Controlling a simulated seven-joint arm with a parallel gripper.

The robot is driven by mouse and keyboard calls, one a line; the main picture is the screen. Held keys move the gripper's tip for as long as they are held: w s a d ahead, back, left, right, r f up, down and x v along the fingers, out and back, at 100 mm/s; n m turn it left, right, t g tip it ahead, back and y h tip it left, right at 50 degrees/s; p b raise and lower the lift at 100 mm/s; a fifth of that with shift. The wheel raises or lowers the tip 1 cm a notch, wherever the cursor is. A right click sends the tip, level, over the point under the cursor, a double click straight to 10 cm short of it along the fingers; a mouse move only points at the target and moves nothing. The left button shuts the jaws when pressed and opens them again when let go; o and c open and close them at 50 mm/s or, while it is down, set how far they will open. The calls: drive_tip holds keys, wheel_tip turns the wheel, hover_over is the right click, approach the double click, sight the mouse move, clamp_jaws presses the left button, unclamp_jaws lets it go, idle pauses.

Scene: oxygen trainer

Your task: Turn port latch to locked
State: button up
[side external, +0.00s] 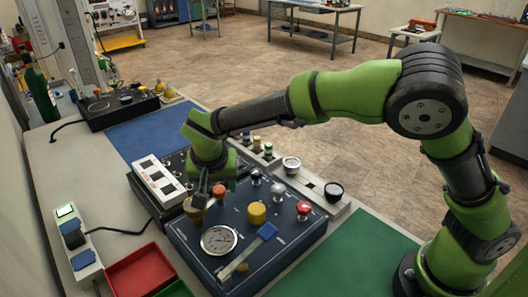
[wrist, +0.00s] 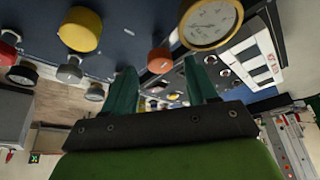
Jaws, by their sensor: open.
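A dark blue panel box (side external: 190,250) carries several knobs, a round gauge (side external: 218,240) and a flat lever with a blue end (side external: 267,231). No readable label shows which part is the port latch. My gripper (side external: 203,193) is low over the panel's far left corner, beside an orange knob (side external: 218,191) and a tan knob (side external: 194,210). In the wrist view my gripper (wrist: 160,78) has its two teal fingers spread apart. The orange knob (wrist: 160,60) appears between them, beyond the tips; contact cannot be told. The gauge (wrist: 210,22) is at upper right there.
A yellow knob (side external: 257,212) and a red knob (side external: 304,209) stand up from the panel. A white switch block (side external: 158,180) sits just left of my gripper. A red tray (side external: 142,272) lies at left, and a green mat (side external: 350,258) at right is clear.

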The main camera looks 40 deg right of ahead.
drive_tip(key=v, duration=1.5)
drive_tip(key=shift+s, duration=0.15)
drive_tip(key=s+d+n+t+y, duration=0.1)
drive_tip(key=s+d+t+y, duration=0.1)
drive_tip(key=s+d, duration=0.6)
drive_tip(key=s+d+f+n+t+y, duration=0.1)
drive_tip(key=s+d+n+y, duration=0.1)
drive_tip(key=s+d, duration=0.6)
drive_tip(key=d, duration=0.5)
drive_tip(key=shift+s+n+t+y, duration=0.3)
drive_tip(key=shift+s+t+y, duration=0.05)
drive_tip(key=shift+t+y, duration=0.05)
drive_tip(key=shift+o, duration=0.2)
drive_tip(key=shift+d, duration=0.1)
